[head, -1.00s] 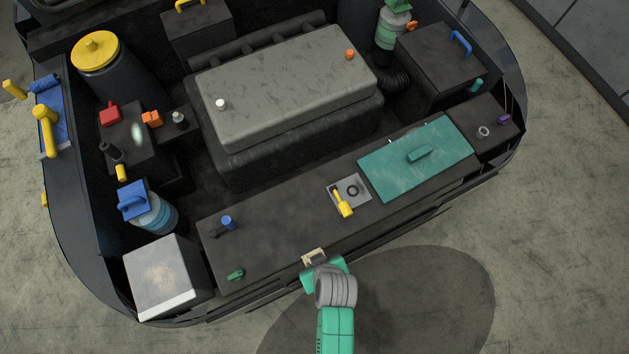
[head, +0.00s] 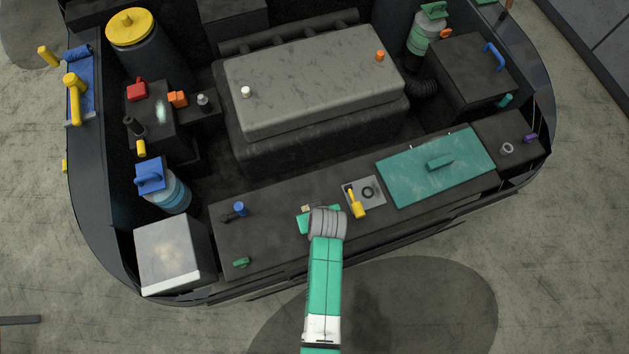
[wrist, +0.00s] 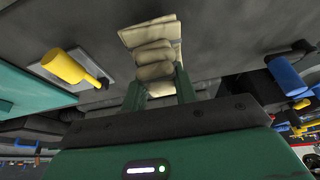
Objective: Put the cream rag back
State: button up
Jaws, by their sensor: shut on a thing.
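The cream rag (wrist: 152,38) is a folded, bunched cloth between the green fingers of my gripper (wrist: 160,82) in the wrist view. My gripper is shut on it, and part of the rag sticks out past the fingertips. In the head view only a small cream corner of the rag (head: 306,208) shows beside my gripper (head: 310,215), with the wrist hiding the rest. Both are over the dark front ledge (head: 280,235), left of the grey plate with the yellow-handled tool. I cannot tell whether the rag touches the ledge.
The yellow-handled tool (head: 356,205) lies on the grey plate (head: 375,186), close to the right of my gripper. A teal panel (head: 408,177) is farther right. A blue-capped item (head: 239,208) and a green clip (head: 241,263) are left. The engine block (head: 310,85) rises behind.

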jog(key=shift+w+a+f, duration=0.1)
jog(key=shift+w, duration=0.45)
jog(key=shift+w+a+f, duration=0.1)
jog(key=shift+w, duration=0.4)
notch_tip(320, 180, down, 3)
jog(key=shift+s+r, duration=0.15)
jog(key=shift+r, duration=0.05)
jog(key=shift+f+b, duration=0.45)
jog(key=o, duration=0.9)
jog(key=shift+r, duration=0.1)
jog(key=shift+o, duration=0.2)
jog(key=p+v, duration=0.1)
jog(key=v, duration=0.6)
jog(key=shift+s+d+r+p, duration=0.25)
jog(key=shift+s+r+p, duration=0.05)
jog(key=shift+s+p, duration=0.05)
